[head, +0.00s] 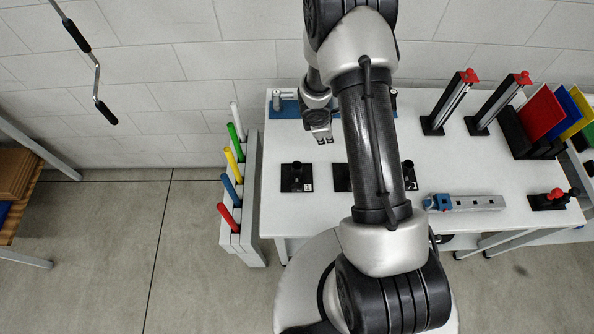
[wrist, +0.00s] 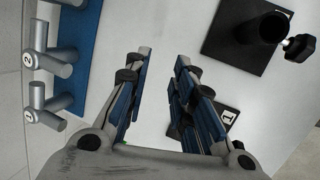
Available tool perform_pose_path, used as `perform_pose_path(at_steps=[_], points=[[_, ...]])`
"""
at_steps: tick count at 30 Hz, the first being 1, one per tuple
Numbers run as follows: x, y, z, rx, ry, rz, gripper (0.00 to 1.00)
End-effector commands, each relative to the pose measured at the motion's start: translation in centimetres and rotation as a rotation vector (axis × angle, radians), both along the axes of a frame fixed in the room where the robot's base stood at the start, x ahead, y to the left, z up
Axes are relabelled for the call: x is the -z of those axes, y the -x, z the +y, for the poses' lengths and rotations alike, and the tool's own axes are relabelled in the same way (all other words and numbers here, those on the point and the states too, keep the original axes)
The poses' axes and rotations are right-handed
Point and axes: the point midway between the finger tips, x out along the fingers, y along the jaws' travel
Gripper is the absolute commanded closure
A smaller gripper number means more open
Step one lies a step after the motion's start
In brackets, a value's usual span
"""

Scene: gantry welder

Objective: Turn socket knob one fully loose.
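Socket one (head: 297,177) is a black square plate with a short upright black tube and a white label 1, at the table's left front in the head view. Its knob cannot be made out there. In the wrist view, a label 1 (wrist: 228,115) and a bit of dark plate show beside my right finger, which hides most of that socket and any knob. My gripper (head: 323,138) is above the table, behind and right of socket one in the head view. In the wrist view my gripper (wrist: 163,58) is open, with nothing between its fingers.
A neighbouring socket (wrist: 245,42) with a side knob (wrist: 298,48) stands close by. Silver T-shaped pieces (wrist: 47,108) rest on a blue base (head: 287,108) at the back. A rack of coloured rods (head: 232,190) stands left of the table (head: 275,215).

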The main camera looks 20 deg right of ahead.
Motion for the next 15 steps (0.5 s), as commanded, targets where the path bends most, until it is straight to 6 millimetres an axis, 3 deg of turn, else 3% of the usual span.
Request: perform_pose_path(at_steps=[1, 7, 12, 15], points=[[-2.4, 2.2, 0.0, 0.005, -0.104, 0.01, 0.77], [-7.0, 9.8, 4.0, 0.006, -0.488, 0.059, 0.77], [-9.3, 13.0, 6.3, 0.014, -0.647, 0.086, 0.77], [-9.0, 13.3, 6.9, 0.013, -0.67, 0.091, 0.77]])
